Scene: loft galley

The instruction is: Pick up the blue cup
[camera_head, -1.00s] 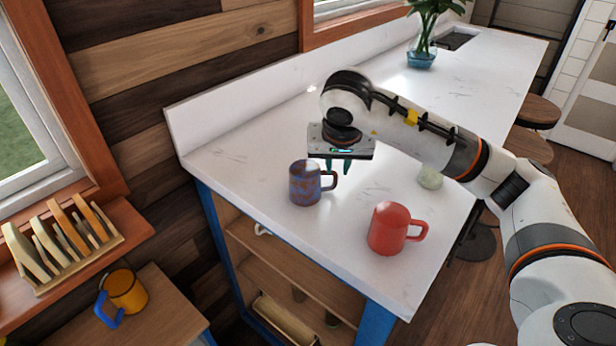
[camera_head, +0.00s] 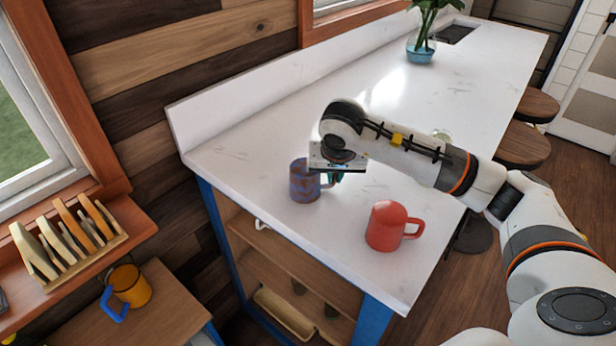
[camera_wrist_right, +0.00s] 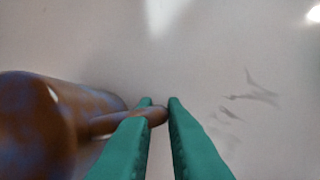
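The blue cup (camera_head: 304,182), mottled with brown, stands upright on the white counter near its left front edge in the head view. Its handle points right. In the right wrist view, its blurred body (camera_wrist_right: 40,130) fills the lower left, and its handle (camera_wrist_right: 157,114) reaches between the green fingers. My right gripper (camera_head: 336,177) is low beside the cup. Its fingers (camera_wrist_right: 160,102) are close together with the handle between them, seemingly shut on it. In the head view the fingertips are partly hidden behind the cup handle and wrist. My left gripper is not in view.
A red mug (camera_head: 384,228) stands on the counter (camera_head: 240,155) right of the blue cup, near the front edge. A plant in a blue glass vase (camera_head: 420,50) stands farther back. A yellow mug (camera_head: 128,286) and a wooden rack (camera_head: 70,240) are at left, off the counter.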

